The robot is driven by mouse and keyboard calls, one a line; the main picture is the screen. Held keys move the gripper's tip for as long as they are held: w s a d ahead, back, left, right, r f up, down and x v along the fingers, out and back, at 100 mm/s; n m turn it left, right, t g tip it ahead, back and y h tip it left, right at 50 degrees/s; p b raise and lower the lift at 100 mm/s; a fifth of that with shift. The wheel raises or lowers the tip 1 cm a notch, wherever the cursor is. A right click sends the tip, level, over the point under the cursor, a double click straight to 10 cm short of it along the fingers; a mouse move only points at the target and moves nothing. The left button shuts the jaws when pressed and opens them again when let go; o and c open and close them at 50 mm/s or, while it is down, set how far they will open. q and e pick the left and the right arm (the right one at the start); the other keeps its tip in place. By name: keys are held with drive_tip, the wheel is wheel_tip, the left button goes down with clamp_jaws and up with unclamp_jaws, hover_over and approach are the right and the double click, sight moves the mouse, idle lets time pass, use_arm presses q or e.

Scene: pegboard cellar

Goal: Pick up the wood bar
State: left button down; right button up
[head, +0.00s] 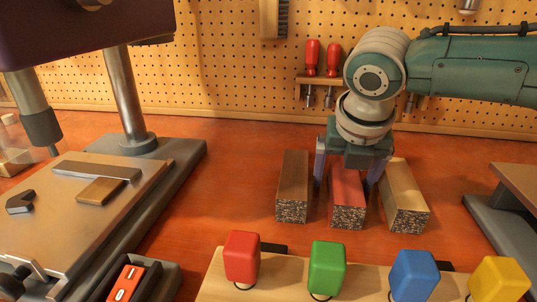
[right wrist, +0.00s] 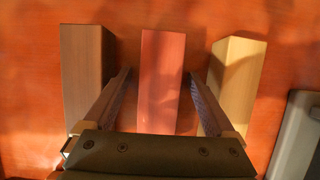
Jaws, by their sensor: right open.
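Three bars lie side by side on the orange-red bench: a brown one (head: 293,182) on the left, a reddish one (head: 346,190) in the middle and a pale tan one (head: 403,190) on the right. Their near ends are speckled grey. My right gripper (head: 346,182) is open, pointing down over the reddish bar. In the right wrist view its fingers (right wrist: 160,80) lie on either side of the reddish bar (right wrist: 161,60), with gaps to it. The brown bar (right wrist: 86,60) and the pale bar (right wrist: 236,65) are outside the fingers. My left gripper is out of view.
A drill press with a metal table (head: 120,200) stands at the left. Red (head: 242,257), green (head: 327,267), blue (head: 414,275) and yellow (head: 497,280) blocks stand on a wooden strip in front. A pegboard (head: 230,80) with red-handled screwdrivers (head: 312,57) is behind. Grey equipment (head: 500,215) is at right.

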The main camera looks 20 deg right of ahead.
drive_tip(key=shift+c, duration=0.2)
clamp_jaws()
idle(0.4)
